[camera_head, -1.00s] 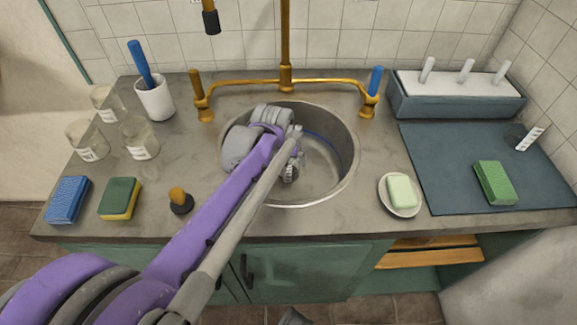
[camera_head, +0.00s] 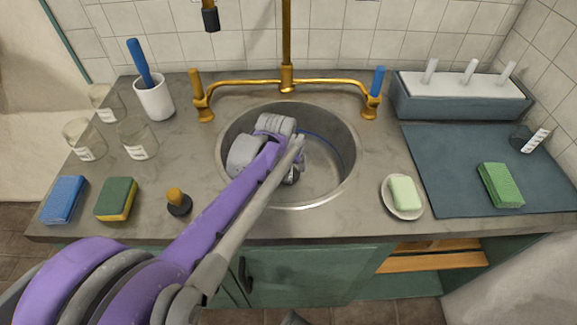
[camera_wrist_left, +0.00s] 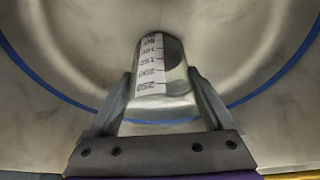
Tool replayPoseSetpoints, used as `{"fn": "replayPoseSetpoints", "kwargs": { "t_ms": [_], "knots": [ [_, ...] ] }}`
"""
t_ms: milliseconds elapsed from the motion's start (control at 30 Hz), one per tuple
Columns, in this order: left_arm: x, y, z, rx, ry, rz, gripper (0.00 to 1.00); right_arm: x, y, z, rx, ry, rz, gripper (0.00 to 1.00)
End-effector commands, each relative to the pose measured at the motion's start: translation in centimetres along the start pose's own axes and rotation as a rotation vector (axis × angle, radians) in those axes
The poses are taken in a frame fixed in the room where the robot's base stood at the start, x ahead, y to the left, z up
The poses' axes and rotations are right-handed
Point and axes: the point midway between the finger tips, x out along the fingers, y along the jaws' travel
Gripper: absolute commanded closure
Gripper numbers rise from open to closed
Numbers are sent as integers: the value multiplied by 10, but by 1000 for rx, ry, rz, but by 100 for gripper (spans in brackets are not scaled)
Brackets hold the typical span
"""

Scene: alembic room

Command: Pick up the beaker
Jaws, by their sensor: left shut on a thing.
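The beaker (camera_wrist_left: 176,84) is a clear vessel with a white printed measuring scale. In the left wrist view it stands between the two fingers of my left gripper (camera_wrist_left: 161,76), which is shut on its sides. In the head view my left arm reaches down into the round steel sink (camera_head: 345,165), and the left wrist and forearm hide most of the gripper (camera_head: 291,172) and beaker. I cannot tell whether the beaker touches the sink floor. My right gripper is not in view.
Several glass beakers (camera_head: 138,140) stand on the counter's left, near a white cup (camera_head: 155,99) with a blue-handled brush. Sponges (camera_head: 117,200) and a wooden-knobbed stopper (camera_head: 179,203) lie in front. Brass taps (camera_head: 287,79) rise behind the sink. A soap dish (camera_head: 387,207) sits to the right.

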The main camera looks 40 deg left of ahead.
Motion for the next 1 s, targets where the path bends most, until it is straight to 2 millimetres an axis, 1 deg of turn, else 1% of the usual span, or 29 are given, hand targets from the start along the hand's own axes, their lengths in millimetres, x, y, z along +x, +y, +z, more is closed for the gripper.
{"fn": "replayPoseSetpoints", "kwargs": {
  "t_ms": [367,567,767,1000],
  "knots": [
    [-1,0,-1,0,1,0,100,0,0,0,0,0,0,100],
    [-7,0,-3,0,1,0,100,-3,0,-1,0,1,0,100],
    [-19,0,-8,0,1,0,100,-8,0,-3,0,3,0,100],
    [-38,0,-16,0,1,0,100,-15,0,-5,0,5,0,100]
  ]
}}
